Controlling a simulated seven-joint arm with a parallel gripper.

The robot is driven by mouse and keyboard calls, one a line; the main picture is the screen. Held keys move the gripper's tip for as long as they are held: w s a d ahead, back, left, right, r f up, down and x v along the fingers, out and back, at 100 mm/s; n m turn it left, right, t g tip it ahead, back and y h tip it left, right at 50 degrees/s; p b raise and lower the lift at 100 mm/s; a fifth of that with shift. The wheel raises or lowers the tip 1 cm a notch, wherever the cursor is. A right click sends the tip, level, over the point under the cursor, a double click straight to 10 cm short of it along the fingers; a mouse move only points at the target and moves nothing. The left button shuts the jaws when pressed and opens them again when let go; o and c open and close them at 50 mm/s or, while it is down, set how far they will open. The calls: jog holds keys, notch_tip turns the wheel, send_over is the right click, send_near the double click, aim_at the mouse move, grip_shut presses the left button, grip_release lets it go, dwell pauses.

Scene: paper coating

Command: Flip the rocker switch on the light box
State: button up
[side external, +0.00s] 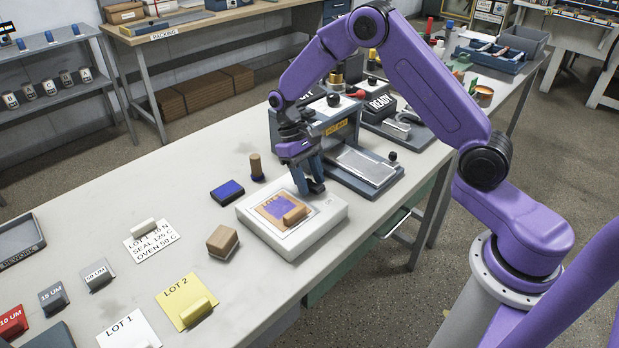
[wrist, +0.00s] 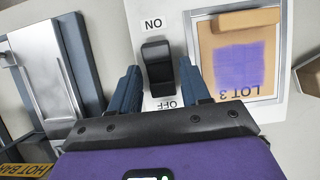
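The white light box (side external: 322,222) stands on the bench; it also fills the middle of the wrist view (wrist: 186,20). Its black rocker switch (wrist: 157,68) lies between the labels ON and OFF, with OFF nearer my gripper. I cannot tell which end is pressed in. In the side view my fingers hide the switch. My gripper (side external: 313,187) is over the box's back right part, pointing down. In the wrist view my gripper (wrist: 158,88) has its two blue fingers apart, one on each side of the switch. Nothing is held; contact with the switch cannot be told.
A tan sheet with a purple patch (side external: 278,207), marked LOT 3, lies on the box with a wooden block (side external: 295,215). A hot bar machine (side external: 365,168) stands close behind. A brown block (side external: 222,241) and a blue pad (side external: 227,191) are left of the box.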

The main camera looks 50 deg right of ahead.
jog(key=shift+o, duration=0.2)
jog(key=v, duration=1.7)
jog(key=shift+r, duration=0.2)
jog(key=s+a+r+n+t+h, duration=0.1)
jog(key=s+a+n+t, duration=0.15)
jog(key=s, duration=0.65)
jog(key=s+a+r+n+t, duration=0.1)
jog(key=s+a+n, duration=0.3)
jog(key=s, duration=0.4)
jog(key=s+d+f+n+t, duration=0.1)
jog(key=s+d+f+n, duration=0.1)
jog(key=s, duration=0.8)
jog(key=s+d+f+n+y, duration=0.1)
jog(key=s+d+n, duration=0.2)
jog(key=s, duration=0.7)
jog(key=shift+d+f+n+t, duration=0.35)
jog(key=shift+d+f+n, duration=0.05)
jog(key=shift+n, duration=0.15)
